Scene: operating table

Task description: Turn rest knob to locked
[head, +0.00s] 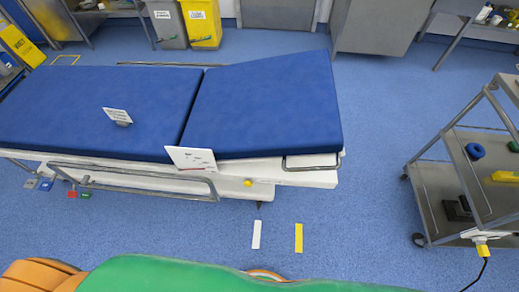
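A small yellow knob (248,183) sits on the white side frame of the operating table (317,178), below the right-hand mattress section. It is too small in this view to read which way it is turned. The right mattress section (272,100) is a blue pad, beside the left blue pad (75,105) with a dark seam between them. A white sign (192,158) hangs on the near edge by the seam; its writing is too small to read. Neither of my grippers is in view.
Steel rails (130,168) run along the table's near side. Colored pedals (72,194) lie on the floor at left. White (257,234) and yellow (299,237) strips mark the clear floor in front. A steel cart (445,190) stands at right. Bins (201,22) stand behind.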

